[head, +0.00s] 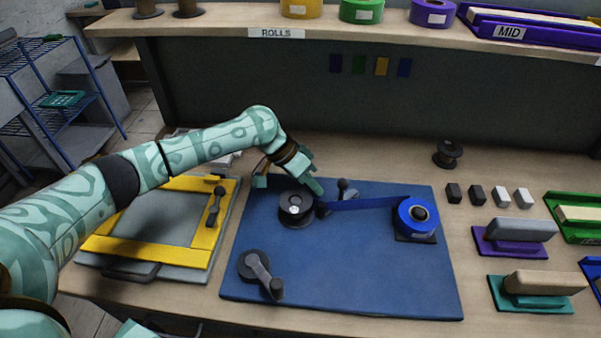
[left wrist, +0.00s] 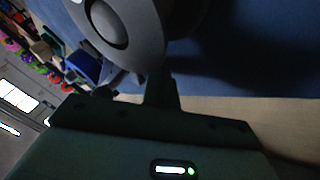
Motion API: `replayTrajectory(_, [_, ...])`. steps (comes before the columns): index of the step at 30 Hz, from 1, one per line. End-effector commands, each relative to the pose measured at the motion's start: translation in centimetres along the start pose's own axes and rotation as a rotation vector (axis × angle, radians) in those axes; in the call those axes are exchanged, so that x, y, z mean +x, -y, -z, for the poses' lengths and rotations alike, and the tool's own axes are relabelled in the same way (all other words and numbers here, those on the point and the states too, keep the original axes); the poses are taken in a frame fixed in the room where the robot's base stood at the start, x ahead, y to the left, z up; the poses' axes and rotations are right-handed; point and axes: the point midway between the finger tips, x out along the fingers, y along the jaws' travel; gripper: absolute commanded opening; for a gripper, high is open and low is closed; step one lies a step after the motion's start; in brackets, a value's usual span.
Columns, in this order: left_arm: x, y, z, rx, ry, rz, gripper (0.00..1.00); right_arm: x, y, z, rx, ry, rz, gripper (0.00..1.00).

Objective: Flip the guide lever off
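A small dark grey lever with a round knob (head: 345,190), which looks like the guide lever, stands on the blue board (head: 350,265) near its back edge. A blue ribbon (head: 365,203) runs from the blue roll (head: 418,217) on the right to beside the black spool (head: 296,208). My left gripper (head: 308,180) is low over the board, just behind the spool and left of the lever; contact is unclear. In the left wrist view, a finger (left wrist: 162,92) shows beside a large grey round part (left wrist: 125,30); finger spacing is unclear. My right gripper is out of view.
A crank (head: 262,272) sits at the board's front left. A yellow frame (head: 150,250) lies left of the board. A small dark spool (head: 447,153) and several blocks stand to the right. A shelf (head: 350,40) overhangs the back. The board's front middle is clear.

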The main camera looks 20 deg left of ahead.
Motion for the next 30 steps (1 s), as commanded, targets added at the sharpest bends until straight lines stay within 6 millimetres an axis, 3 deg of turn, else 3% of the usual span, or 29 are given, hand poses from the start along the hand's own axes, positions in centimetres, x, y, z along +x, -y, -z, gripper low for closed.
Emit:
replayTrajectory(7, [1.0, -2.3, 0.0, 0.001, 0.002, -0.002, 0.00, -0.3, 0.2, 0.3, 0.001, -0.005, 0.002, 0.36])
replayTrajectory(18, [1.1, -2.5, 0.0, 0.001, 0.001, -0.001, 0.00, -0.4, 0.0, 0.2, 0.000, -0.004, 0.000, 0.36])
replayTrajectory(25, [1.0, -3.5, -0.1, 0.000, 0.001, -0.002, 0.00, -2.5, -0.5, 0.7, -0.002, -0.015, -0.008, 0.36])
replayTrajectory(30, [1.4, -3.4, -0.3, 0.002, 0.001, -0.002, 0.00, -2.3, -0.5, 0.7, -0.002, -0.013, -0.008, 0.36])
